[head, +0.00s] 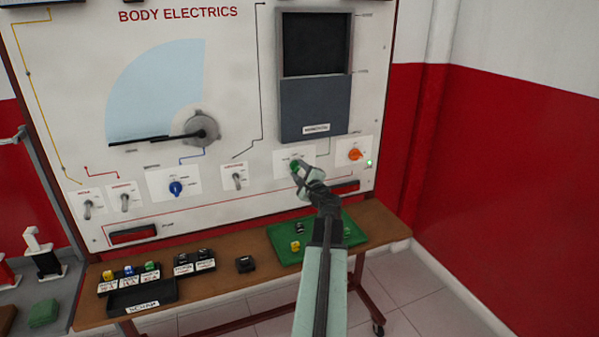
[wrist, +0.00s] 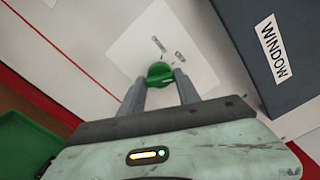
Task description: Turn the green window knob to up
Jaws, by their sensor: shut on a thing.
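The green window knob (wrist: 160,74) sits on a white label plate (wrist: 192,47) on the panel. In the head view the knob (head: 295,164) shows just past my gripper (head: 303,172), which partly covers it. In the wrist view my gripper (wrist: 160,82) has one finger on each side of the knob and is shut on it. The small print around the knob is too small to read, and I cannot tell which way the knob points.
A blue knob (head: 176,188) and an orange knob (head: 355,154) are on the same panel. The grey window block (head: 315,108) is above the green knob. Below, a brown shelf (head: 225,286) holds a green tray (head: 354,232) and several small labelled parts.

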